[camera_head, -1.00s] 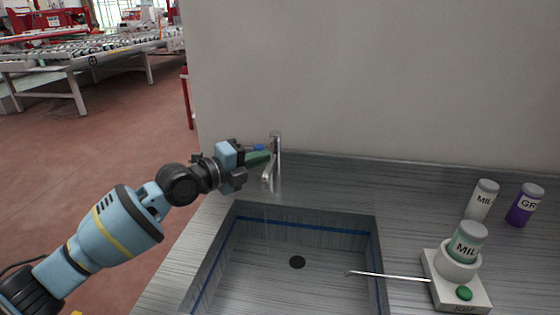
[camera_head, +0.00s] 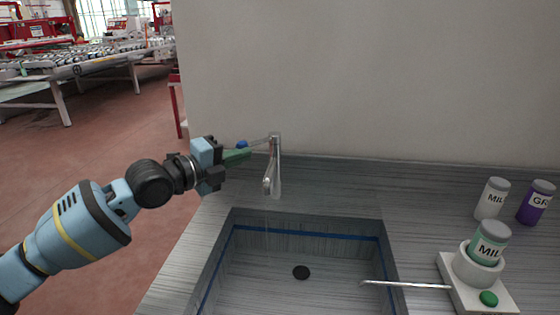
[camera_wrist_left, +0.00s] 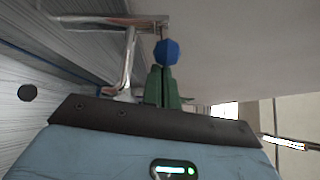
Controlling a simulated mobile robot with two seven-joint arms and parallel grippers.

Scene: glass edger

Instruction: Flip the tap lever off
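The chrome tap (camera_head: 274,168) stands at the back edge of the sink (camera_head: 310,222), its spout over the basin. Its thin lever (camera_head: 258,142) points left from the top and ends in a blue knob (camera_head: 242,145). A faint thin line, perhaps water, hangs below the spout. My left gripper (camera_head: 240,154) is left of the tap, its green fingers beside and just below the knob. In the left wrist view the fingers (camera_wrist_left: 162,85) are together and empty, with the knob (camera_wrist_left: 167,52) just beyond their tips. Whether they touch it I cannot tell. My right gripper is out of view.
On the right of the counter stand a white bottle (camera_head: 491,199), a purple bottle (camera_head: 536,203), and a white stand (camera_head: 468,290) with a green-labelled bottle and a green button. A thin rod (camera_head: 410,285) reaches from it over the sink. A wall rises behind.

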